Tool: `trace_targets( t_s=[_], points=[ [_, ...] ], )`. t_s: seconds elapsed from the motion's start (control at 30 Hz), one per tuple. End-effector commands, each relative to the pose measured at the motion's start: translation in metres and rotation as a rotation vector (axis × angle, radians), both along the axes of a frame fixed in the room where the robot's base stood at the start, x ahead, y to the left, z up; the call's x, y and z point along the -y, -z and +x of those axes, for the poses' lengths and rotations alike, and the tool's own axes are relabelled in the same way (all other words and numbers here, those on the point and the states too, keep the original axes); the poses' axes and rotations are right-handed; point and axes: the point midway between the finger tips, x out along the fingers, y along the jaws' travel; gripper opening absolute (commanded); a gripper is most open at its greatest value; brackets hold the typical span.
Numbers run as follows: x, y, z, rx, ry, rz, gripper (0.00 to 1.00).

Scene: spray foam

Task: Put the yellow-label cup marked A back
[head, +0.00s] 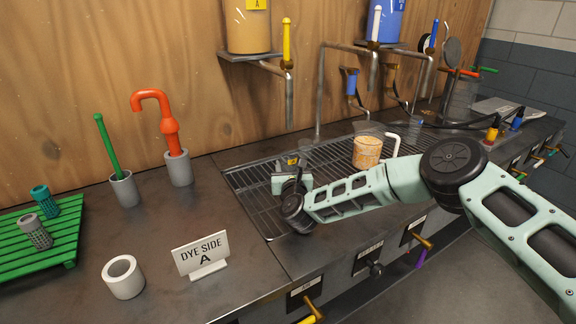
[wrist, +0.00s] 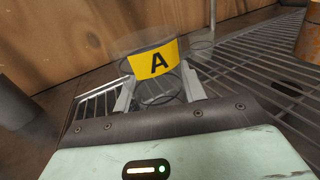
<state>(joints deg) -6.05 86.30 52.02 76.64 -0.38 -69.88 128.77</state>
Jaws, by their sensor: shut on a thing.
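The clear cup with the yellow label marked A (wrist: 158,62) stands between the two fingers of my gripper (wrist: 160,92) in the wrist view, with its label facing the camera. My gripper is shut on it. The cup looks empty. In the head view my gripper (head: 286,183) is at the left end of the metal drip grate (head: 256,196), and a small piece of the yellow label (head: 292,160) shows there. The rest of the cup is hard to make out in that view. Whether the cup touches the grate, I cannot tell.
A yellow-handled tap (head: 287,60) hangs above.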

Motion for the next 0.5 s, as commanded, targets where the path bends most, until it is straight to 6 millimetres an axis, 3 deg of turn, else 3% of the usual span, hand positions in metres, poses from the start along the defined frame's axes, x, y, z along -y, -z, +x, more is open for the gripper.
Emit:
trace_targets(
  t_s=[0.27,0.3,0.33,0.37,0.5],
  points=[
    [0.0005,0.0024,0.0004,0.001,0.001,0.001,0.14],
    [0.0005,0.0011,0.0004,0.001,0.001,0.0,0.49],
    [0.0005,0.0008,0.0004,0.001,0.001,0.0,0.57],
    [0.0005,0.0008,0.0004,0.001,0.001,0.0,0.63],
    [0.0006,0.0007,0.0004,0.001,0.001,0.0,0.63]
  ],
)
